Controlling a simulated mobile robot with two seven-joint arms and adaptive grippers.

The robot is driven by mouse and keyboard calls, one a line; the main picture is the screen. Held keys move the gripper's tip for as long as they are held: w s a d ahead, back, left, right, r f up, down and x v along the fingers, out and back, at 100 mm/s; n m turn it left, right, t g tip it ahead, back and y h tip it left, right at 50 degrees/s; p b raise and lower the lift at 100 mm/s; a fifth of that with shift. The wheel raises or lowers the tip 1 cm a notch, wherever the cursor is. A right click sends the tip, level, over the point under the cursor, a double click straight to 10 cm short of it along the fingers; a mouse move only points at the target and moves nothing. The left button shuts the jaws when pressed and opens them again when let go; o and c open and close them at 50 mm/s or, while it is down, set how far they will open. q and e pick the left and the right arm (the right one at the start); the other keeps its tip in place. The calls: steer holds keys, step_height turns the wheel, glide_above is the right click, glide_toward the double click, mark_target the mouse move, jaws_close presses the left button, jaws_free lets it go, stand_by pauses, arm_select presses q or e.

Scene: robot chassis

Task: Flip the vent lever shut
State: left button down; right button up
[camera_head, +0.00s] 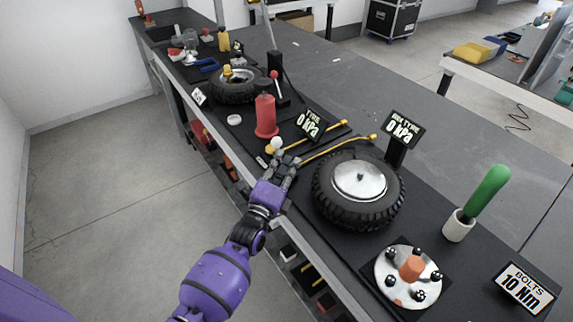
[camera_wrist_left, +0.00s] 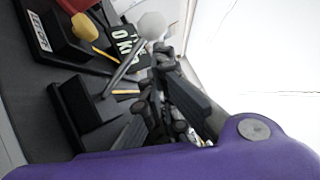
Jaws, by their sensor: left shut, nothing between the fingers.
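A lever with a white ball knob (camera_head: 276,143) stands at the near edge of the black bench, and I take it for the vent lever. In the left wrist view its white knob (camera_wrist_left: 152,25) tops a grey rod that leans out of a slotted black block. My left gripper (camera_head: 279,164) is shut and empty, just on the near side of the knob. In the left wrist view the fingertips (camera_wrist_left: 163,58) are close to the knob and rod; I cannot tell whether they touch. The black block is mostly hidden in the head view. My right gripper is not in view.
A tyre (camera_head: 335,196) with a silver hub lies right of the gripper. A yellow hose (camera_head: 335,146) and two 0 kPa displays (camera_head: 312,124) stand behind. A red cylinder (camera_head: 265,117) and a red-knobbed lever (camera_head: 274,76) stand farther back. Floor is clear at left.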

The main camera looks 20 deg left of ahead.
arm_select(q)
steer(key=shift+w+a+r, duration=0.1)
steer(key=shift+w+a, duration=0.05)
steer(key=shift+w+a+r+n+p, duration=0.3)
steer(key=shift+w+a+r+p, duration=0.05)
steer(key=shift+w+a+p, duration=0.1)
steer(key=shift+a+f, duration=0.15)
